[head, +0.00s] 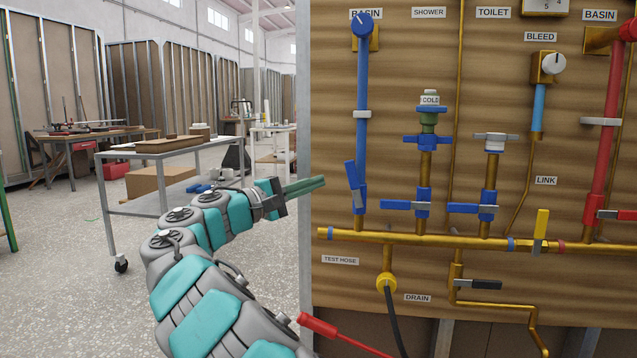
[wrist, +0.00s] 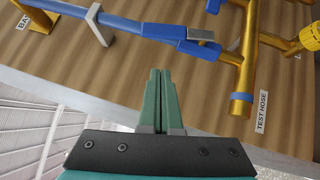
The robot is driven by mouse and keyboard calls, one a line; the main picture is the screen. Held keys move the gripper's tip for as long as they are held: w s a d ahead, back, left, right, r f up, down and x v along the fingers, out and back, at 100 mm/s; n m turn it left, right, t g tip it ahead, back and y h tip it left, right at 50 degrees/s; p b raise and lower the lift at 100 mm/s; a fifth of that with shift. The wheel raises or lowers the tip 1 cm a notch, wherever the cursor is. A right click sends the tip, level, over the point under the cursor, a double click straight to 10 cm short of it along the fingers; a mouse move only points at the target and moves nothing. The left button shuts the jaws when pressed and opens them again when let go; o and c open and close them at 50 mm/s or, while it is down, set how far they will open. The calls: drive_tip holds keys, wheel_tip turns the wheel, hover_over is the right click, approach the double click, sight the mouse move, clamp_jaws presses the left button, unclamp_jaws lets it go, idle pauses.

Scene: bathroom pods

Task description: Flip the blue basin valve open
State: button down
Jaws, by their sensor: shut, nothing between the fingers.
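The blue basin valve (head: 360,198) sits low on the blue pipe under the left BASIN label. Its blue lever (head: 352,176) points up, nearly along the pipe and leaning slightly left. In the wrist view the lever (wrist: 163,31) lies close along the pipe, above my fingertips. My gripper (head: 324,181) is to the left of the lever, with its green fingers pointing toward it. The fingers (wrist: 161,72) are shut together and empty. They look apart from the lever; the exact depth gap is hard to tell.
Two more blue valves with crosswise levers (head: 396,205) (head: 463,208) stand to the right. A brass manifold (head: 400,237) runs below, with a yellow test hose fitting (head: 386,282). The panel's grey left edge (head: 304,120) is near my gripper. A metal cart (head: 140,207) stands behind at left.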

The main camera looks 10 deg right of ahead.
drive_tip(key=v, duration=0.9)
drive_tip(key=shift+s+a, duration=0.25)
drive_tip(key=shift+a, duration=0.05)
drive_tip(key=shift+f, duration=0.1)
